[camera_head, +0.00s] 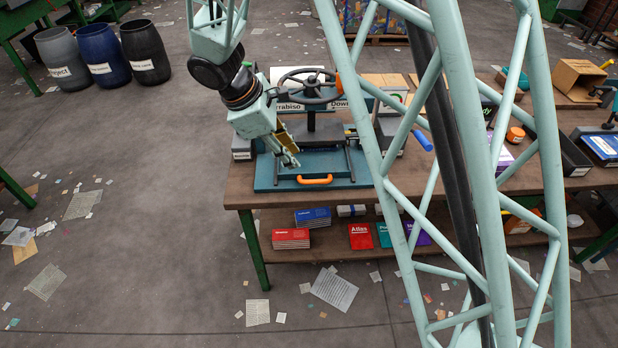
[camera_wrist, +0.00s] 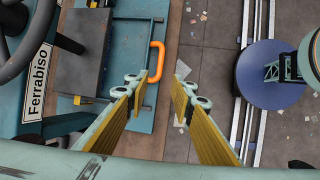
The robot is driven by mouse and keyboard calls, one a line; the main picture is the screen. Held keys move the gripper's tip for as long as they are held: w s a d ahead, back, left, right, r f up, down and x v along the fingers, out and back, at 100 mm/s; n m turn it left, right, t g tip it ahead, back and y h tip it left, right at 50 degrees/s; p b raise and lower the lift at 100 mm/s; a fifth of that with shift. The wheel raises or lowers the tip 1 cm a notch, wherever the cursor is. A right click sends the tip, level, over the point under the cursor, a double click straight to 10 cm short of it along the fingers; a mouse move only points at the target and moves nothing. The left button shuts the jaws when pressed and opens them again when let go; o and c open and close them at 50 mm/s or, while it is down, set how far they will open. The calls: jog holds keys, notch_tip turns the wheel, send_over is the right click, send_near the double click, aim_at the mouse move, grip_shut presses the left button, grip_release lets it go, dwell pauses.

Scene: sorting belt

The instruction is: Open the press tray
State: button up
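The press (camera_head: 312,125) stands on the table with a dark handwheel on top and a "Ferrabiso" label. A flat blue tray (camera_head: 265,179) lies at its base, with an orange handle (camera_head: 315,179) on its front edge. The tray also shows in the wrist view (camera_wrist: 132,48), with the orange handle (camera_wrist: 157,62) on its right edge. My gripper (camera_head: 287,155) is just left of the handle in the head view. In the wrist view my gripper (camera_wrist: 158,82) is open and empty, and the handle appears between its fingertips, apparently beyond them. Contact is not visible.
The wooden table (camera_head: 240,190) has a lower shelf with red and blue books. A blue cylinder (camera_head: 422,141) lies right of the press. Three labelled barrels (camera_head: 100,55) stand at the back left. The floor in front and left is open, with scattered papers.

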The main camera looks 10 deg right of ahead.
aim_at(309, 182)
jog(key=shift+b+x, duration=1.5)
jog(key=shift+x, duration=5.4)
grip_shut()
